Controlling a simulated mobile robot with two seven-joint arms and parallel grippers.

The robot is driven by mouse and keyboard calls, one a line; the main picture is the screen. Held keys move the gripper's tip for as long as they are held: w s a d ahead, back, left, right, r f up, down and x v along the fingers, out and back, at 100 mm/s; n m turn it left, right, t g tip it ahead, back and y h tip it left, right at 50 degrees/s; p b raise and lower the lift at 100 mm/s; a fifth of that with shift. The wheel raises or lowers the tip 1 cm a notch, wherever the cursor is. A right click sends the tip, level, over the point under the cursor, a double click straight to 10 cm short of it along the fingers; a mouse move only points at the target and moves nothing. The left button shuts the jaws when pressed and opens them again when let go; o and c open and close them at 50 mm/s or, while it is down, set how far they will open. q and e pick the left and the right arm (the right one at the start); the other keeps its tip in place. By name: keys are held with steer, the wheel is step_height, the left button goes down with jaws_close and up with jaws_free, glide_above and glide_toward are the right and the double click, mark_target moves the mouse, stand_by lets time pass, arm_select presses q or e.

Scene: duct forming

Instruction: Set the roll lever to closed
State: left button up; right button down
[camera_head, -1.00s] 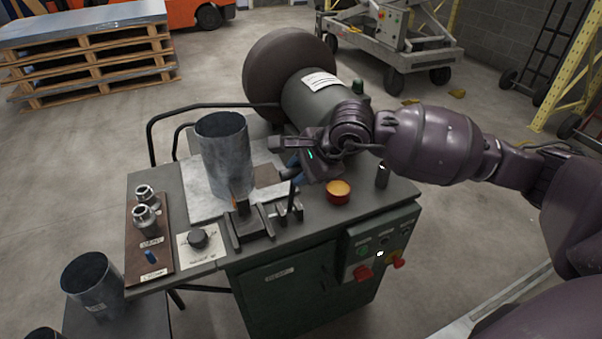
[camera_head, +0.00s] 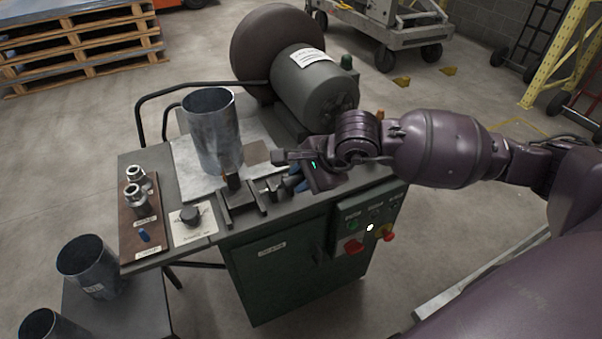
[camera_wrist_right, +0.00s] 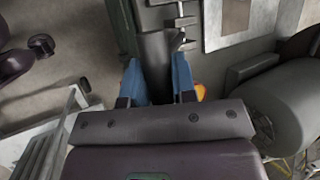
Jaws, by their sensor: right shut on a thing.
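My right gripper (camera_head: 297,183) is low over the front of the bench, beside the small black clamp fittings (camera_head: 240,196). In the right wrist view its blue fingers (camera_wrist_right: 157,82) stand on either side of a dark grey bar (camera_wrist_right: 156,60), which looks like the lever handle, and are shut on it. My wrist hides most of the lever in the head view, so its exact angle cannot be told. A grey metal duct cylinder (camera_head: 212,135) stands upright on the plate to the left. My left gripper is not in view.
A large grey roller or motor drum (camera_head: 310,85) stands behind my wrist. An orange button (camera_wrist_right: 200,92) is close to the fingers.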

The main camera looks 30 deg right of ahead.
steer(key=shift+s+f, duration=0.15)
steer(key=shift+f, duration=0.05)
steer(key=c, duration=0.9)
jaws_free()
steer(key=shift+r, duration=0.1)
steer(key=shift+s+d+r, duration=0.15)
steer(key=shift+d+r, duration=0.1)
steer(key=shift+r, duration=0.3)
steer(key=p+v, duration=0.1)
steer(key=v, duration=0.8)
steer(key=shift+s+d+r+p, duration=0.1)
steer(key=shift+s+r+p, duration=0.15)
steer(key=shift+p, duration=0.1)
